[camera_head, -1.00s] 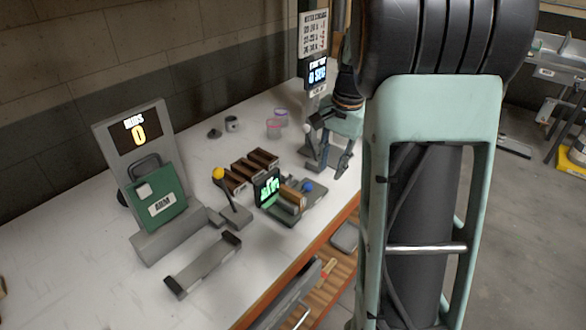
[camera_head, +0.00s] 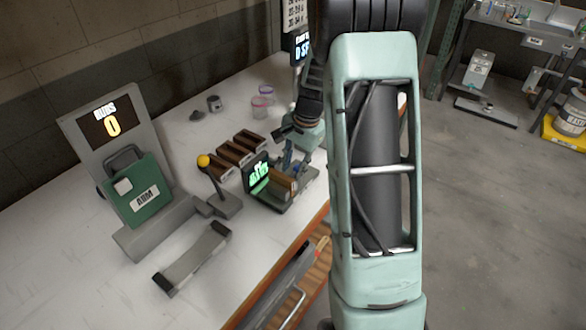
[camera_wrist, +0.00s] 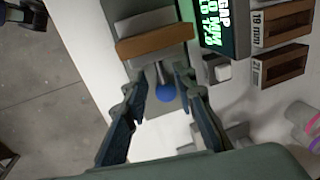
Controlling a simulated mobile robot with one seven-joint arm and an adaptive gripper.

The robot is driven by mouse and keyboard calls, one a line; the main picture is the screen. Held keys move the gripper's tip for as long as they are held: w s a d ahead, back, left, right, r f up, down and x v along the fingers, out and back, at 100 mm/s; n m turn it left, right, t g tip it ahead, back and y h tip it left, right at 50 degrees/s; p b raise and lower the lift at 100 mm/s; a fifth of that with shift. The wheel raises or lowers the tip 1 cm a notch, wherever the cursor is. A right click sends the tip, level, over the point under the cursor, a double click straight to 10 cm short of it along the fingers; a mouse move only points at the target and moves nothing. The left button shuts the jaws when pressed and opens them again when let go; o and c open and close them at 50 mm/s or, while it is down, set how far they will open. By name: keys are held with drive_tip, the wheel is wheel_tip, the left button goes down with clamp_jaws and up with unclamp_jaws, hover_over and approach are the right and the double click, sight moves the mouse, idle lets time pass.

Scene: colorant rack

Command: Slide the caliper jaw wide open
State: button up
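The caliper stands on the bench with a lit green display (camera_head: 257,170) and brown jaw blocks (camera_head: 284,183). In the wrist view its brown jaw (camera_wrist: 155,40) lies across a grey base (camera_wrist: 142,14), beside the display (camera_wrist: 222,24). A short metal stem runs from the jaw to a blue ball knob (camera_wrist: 166,93). My gripper (camera_wrist: 161,80) is open, with one finger on each side of the stem and knob. Gaps show on both sides, and I cannot tell if a finger touches. In the head view the gripper is over the caliper, and the knob is hidden.
Several brown-topped blocks (camera_head: 241,150) stand behind the caliper, two labelled in mm in the wrist view. Pink- and purple-rimmed cups (camera_head: 261,103) are farther back.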

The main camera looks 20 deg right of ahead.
drive_tip(key=shift+w+a+f, duration=0.1)
drive_tip(key=shift+f, duration=0.6)
clamp_jaws()
